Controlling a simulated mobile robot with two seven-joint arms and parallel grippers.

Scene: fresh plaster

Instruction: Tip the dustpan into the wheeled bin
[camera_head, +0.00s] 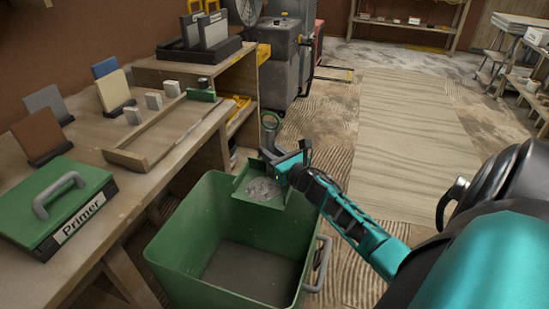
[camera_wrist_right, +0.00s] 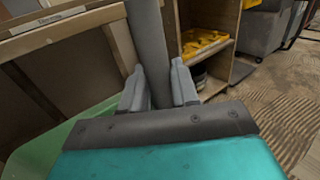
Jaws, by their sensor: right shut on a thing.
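The green wheeled bin (camera_head: 185,240) stands open in front of the bench, its inside dark and seemingly empty. The green dustpan (camera_head: 246,183) is over the bin's back right rim, with grey debris (camera_head: 264,188) lying in its pan. My right gripper (camera_head: 287,163) is shut on the dustpan's handle. In the right wrist view the grey handle (camera_wrist_right: 148,35) runs between the two fingers of my right gripper (camera_wrist_right: 160,88), and part of the green bin (camera_wrist_right: 45,150) shows at lower left. My left gripper is out of view.
A workbench (camera_head: 135,195) runs along the left, carrying a green Primer case (camera_head: 55,205) and sample boards (camera_head: 115,90). A grey wheeled machine (camera_head: 280,60) stands behind. The floor (camera_head: 395,150) is open beyond the bin, with shelves at the far right.

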